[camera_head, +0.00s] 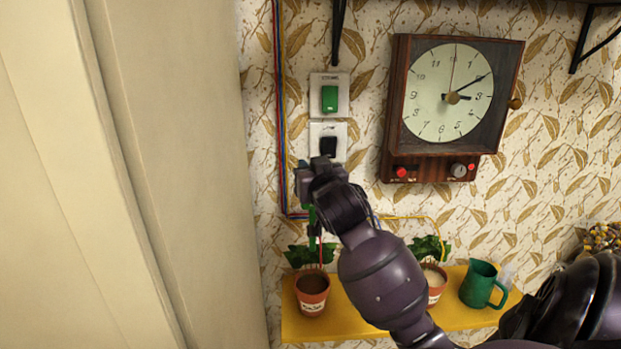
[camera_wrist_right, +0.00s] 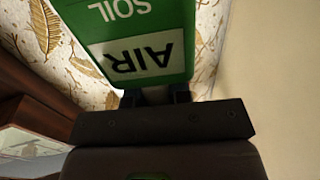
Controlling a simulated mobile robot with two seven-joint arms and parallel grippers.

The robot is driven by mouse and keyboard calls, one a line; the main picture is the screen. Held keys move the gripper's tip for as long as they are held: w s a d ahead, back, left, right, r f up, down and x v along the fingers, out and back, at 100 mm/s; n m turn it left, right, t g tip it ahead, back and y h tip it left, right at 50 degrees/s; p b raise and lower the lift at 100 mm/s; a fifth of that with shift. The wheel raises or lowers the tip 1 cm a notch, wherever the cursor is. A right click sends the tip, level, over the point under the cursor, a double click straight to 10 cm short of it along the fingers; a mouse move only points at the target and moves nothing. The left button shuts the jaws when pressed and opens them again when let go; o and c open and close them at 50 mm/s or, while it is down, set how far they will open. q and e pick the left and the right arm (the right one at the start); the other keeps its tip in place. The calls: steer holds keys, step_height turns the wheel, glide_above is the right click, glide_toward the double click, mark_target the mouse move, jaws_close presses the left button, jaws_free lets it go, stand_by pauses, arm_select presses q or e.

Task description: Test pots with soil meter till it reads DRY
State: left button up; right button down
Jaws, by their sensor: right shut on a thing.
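My right gripper (camera_head: 312,180) is in front of the wall, above the left plant pot (camera_head: 311,292). It is shut on the green soil meter, a green strip (camera_head: 312,222) below it in the head view. In the right wrist view the meter (camera_wrist_right: 190,15) fills the top, with "SOIL" on green and "AIR" on a white panel, both upside down. No DRY reading is visible. A second pot (camera_head: 436,285) with a plant stands to the right, partly behind my right arm. My left gripper is not in view.
Both pots stand on a yellow shelf (camera_head: 350,320), with a green mug (camera_head: 479,284) at its right. A clock (camera_head: 449,95), a green switch (camera_head: 329,98) and a dark switch (camera_head: 328,145) are on the wall. A pale panel (camera_head: 190,180) stands close at left.

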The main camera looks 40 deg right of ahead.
step_height(320, 180, up, 10)
steer(key=p, duration=0.4)
steer(key=shift+r, duration=0.15)
stand_by(0.5)
